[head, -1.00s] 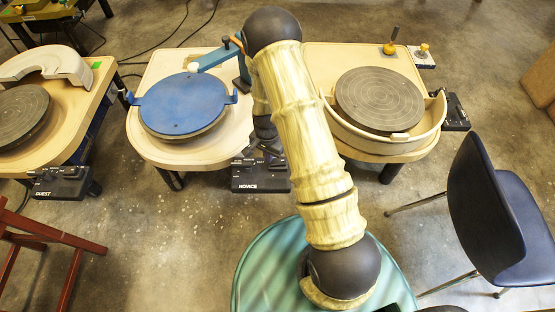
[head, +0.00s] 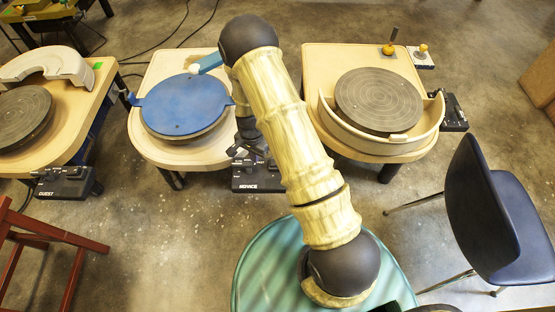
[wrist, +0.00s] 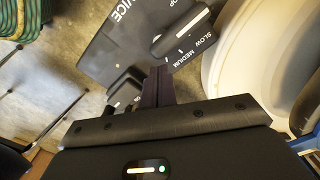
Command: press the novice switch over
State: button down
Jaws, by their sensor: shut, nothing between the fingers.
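The black NOVICE control box (head: 258,183) sits at the front of the middle wheel table, partly hidden by my arm. In the wrist view the box (wrist: 135,40) appears upside down, with SLOW and MEDIUM printed beside a raised slider block (wrist: 180,33). A raised black block (wrist: 125,84), perhaps the switch, stands at the box's edge just left of my fingertips. Whether it is tipped over I cannot tell. My gripper (wrist: 158,76) is shut and empty, its fingertips over the box's near edge; contact is unclear. In the head view my gripper (head: 250,151) is small and dark above the box.
The middle table (head: 160,75) carries a blue-topped wheel (head: 183,104). A right wheel with a cream splash pan (head: 350,134) stands close to my arm. A GUEST box (head: 65,184) is at left, a dark chair (head: 485,215) at right. Floor left of the NOVICE box is clear.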

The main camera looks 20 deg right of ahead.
jog(key=shift+a, duration=0.3)
jog(key=shift+r, duration=0.15)
notch_tip(320, 180, up, 8)
jog(key=p, duration=0.6)
jog(key=shift+p, duration=0.4)
jog(key=s+d+r+n+t, duration=0.1)
jog(key=s+r+n, duration=0.15)
jog(key=r, duration=0.55)
jog(key=s+d+r+n, duration=0.2)
jog(key=s+r, duration=0.1)
jog(key=r, duration=0.6)
jog(key=s+d+r+n+t, duration=0.25)
jog(key=s+r+n, duration=0.25)
jog(key=s+r, duration=0.45)
notch_tip(320, 180, up, 23)
jog(key=s+p, duration=0.1)
jog(key=p, duration=2.2)
jog(key=shift+g, duration=0.45)
